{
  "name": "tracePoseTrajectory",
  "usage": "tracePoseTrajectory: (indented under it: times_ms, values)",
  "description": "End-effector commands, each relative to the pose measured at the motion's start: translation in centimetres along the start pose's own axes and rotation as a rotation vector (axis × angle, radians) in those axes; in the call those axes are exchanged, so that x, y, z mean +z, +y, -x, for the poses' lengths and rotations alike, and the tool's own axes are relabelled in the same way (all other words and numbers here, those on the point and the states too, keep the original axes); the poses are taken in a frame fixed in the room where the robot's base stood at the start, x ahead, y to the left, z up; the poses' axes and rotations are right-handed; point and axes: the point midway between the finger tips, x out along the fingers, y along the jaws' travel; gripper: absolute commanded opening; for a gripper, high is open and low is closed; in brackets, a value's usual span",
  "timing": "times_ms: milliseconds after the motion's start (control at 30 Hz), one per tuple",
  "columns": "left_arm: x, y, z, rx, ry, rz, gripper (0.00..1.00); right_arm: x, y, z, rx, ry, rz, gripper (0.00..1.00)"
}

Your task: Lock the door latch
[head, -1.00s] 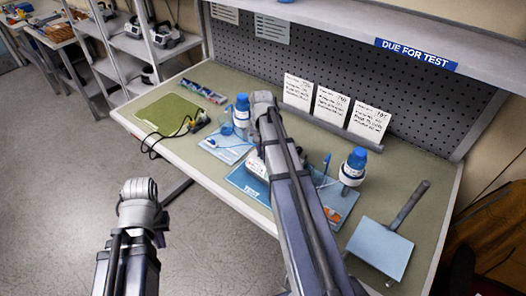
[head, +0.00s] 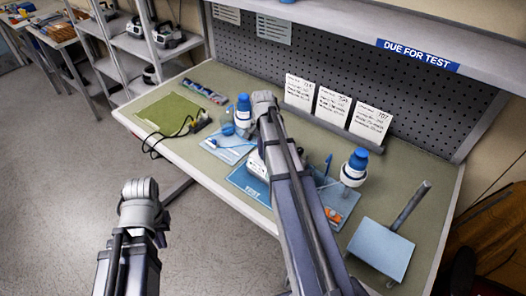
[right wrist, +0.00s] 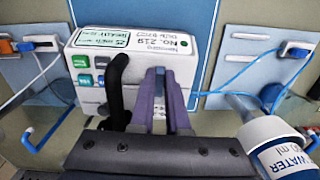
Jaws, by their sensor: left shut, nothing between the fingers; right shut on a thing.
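The white infusion pump (right wrist: 130,55) fills the middle of the right wrist view, with a green-edged label on top and coloured buttons at its left front. In the head view a white part of it (head: 257,164) shows beside my right arm. My right gripper (right wrist: 161,92) is at the pump's front, its fingers shut on a thin grey piece, seemingly the door latch. The latch is mostly hidden by the fingers. A black curved bar (right wrist: 116,85) stands just left of them. My left gripper (head: 158,238) is shut and empty, off the bench at lower left; its fingertips are hardly visible.
The pump stands on a blue TEST mat (head: 247,187). Blue-capped bottles stand left (head: 242,110) and right (head: 355,167) of it; the right one is close to my gripper in the wrist view (right wrist: 282,150). A blue plate with a post (head: 381,247) is further right.

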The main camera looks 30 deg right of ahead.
Motion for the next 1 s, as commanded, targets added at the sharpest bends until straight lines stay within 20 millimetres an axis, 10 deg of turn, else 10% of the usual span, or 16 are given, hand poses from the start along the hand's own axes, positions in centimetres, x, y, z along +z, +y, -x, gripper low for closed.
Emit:
tracePoseTrajectory:
  times_ms: [267, 300, 567, 1000]
  values:
    - [0.00, 0.00, 0.00, 0.000, 0.000, 0.000, 0.00, 0.00, 0.00, 0.00, 0.000, 0.000, -0.001, 0.00]
    - [0.00, 0.00, 0.00, 0.000, 0.000, 0.000, 0.00, 0.00, 0.00, 0.00, 0.000, 0.000, -0.001, 0.16]
    - [0.00, 0.00, 0.00, 0.000, 0.000, 0.000, 0.00, -0.01, 0.01, 0.00, 0.000, 0.000, 0.000, 0.44]
    - [0.04, -0.07, 0.73, 0.000, 0.000, 0.000, 0.00, -0.01, 0.00, 0.74, 0.000, 0.000, 0.000, 0.44]
